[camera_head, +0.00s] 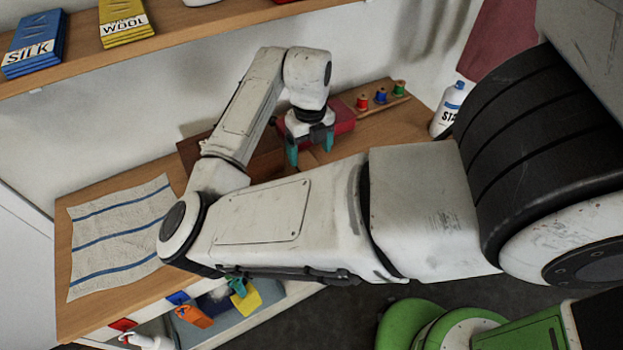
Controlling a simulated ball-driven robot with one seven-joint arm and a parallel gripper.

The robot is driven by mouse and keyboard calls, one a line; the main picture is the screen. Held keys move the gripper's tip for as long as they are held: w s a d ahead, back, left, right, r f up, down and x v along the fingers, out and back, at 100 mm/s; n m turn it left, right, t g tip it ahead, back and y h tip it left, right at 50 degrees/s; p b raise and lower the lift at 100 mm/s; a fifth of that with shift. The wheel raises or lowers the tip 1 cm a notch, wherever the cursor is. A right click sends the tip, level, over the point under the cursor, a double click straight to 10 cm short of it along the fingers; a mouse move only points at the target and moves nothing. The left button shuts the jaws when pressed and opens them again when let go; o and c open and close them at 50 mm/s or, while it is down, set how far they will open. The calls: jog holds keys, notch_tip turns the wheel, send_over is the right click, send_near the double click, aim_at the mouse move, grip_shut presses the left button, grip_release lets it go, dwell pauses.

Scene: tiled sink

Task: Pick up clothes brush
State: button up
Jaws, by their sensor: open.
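My gripper (310,145) points down over the back part of the wooden counter (80,300). Its teal fingertips are apart, and I see nothing held between them. I cannot make out a clothes brush for certain; my arm hides much of the counter's middle. A dark brown wooden piece (265,160) lies just left of the fingers, partly hidden by my arm. A red box-like thing (343,121) stands right behind the fingers. I cannot tell whether the fingers touch either one.
A striped cloth (120,235) lies at the counter's left. Thread spools (380,96) stand in a rack at the back right, near a white bottle (448,110). A shelf (200,32) with blue and yellow packets hangs above. Small coloured items (195,316) sit below the front edge.

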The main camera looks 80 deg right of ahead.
aim_at(314, 168)
jog(key=f+b, duration=0.1)
jog(key=f, duration=0.1)
jog(key=f+b, duration=0.1)
jog(key=f, duration=0.1)
jog(key=s+f+b, duration=0.1)
jog(key=f+b, duration=0.1)
jog(key=f, duration=0.1)
jog(key=shift+f, duration=0.1)
jog(key=c, duration=1.2)
jog(key=shift+r, duration=0.2)
